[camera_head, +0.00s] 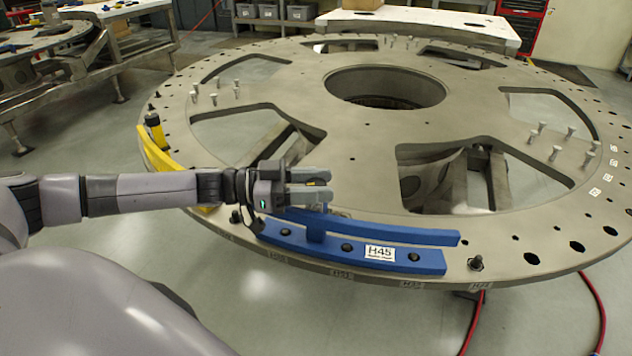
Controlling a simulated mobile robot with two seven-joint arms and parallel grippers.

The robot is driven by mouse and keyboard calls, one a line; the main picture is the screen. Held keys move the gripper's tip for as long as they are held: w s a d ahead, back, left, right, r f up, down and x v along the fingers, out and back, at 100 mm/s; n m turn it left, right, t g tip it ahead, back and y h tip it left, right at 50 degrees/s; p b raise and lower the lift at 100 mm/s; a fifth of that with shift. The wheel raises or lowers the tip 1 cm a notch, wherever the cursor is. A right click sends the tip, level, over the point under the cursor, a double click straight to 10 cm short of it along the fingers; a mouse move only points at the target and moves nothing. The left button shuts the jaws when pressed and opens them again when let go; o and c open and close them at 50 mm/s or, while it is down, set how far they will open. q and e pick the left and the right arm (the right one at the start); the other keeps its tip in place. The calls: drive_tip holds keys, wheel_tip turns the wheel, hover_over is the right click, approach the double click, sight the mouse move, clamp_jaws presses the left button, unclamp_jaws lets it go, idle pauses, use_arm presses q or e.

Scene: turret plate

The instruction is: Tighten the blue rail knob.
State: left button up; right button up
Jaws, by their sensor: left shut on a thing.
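The blue rail (405,258) with the label H45 lies along the near rim of the big grey turret plate (360,165). It has a raised back strip and several dark bolts along its front. My left gripper (322,193) reaches in from the left, just above the left half of the rail. Its fingers are shut on the blue rail knob, which they and the rail mostly hide. My right gripper is not in view.
A yellow rail (160,155) with a yellow-and-black knob (154,122) sits on the plate's left rim. Groups of upright pins (555,153) stand on the plate. A dark bolt (475,264) stands right of the blue rail. Red hoses (473,322) lie on the floor.

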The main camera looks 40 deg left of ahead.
use_arm(q)
drive_tip(key=o, duration=0.9)
drive_tip(key=shift+o, duration=0.2)
drive_tip(key=shift+s+a+f, duration=0.1)
drive_tip(key=shift+s+a, duration=0.05)
drive_tip(key=shift+a, duration=0.1)
drive_tip(key=b+v, duration=0.1)
drive_tip(key=v, duration=0.4)
drive_tip(key=shift+s+a+b, duration=0.15)
drive_tip(key=shift+a+b, duration=0.05)
drive_tip(key=shift+b, duration=0.15)
drive_tip(key=shift+s+a, duration=0.3)
drive_tip(key=shift+a, duration=0.1)
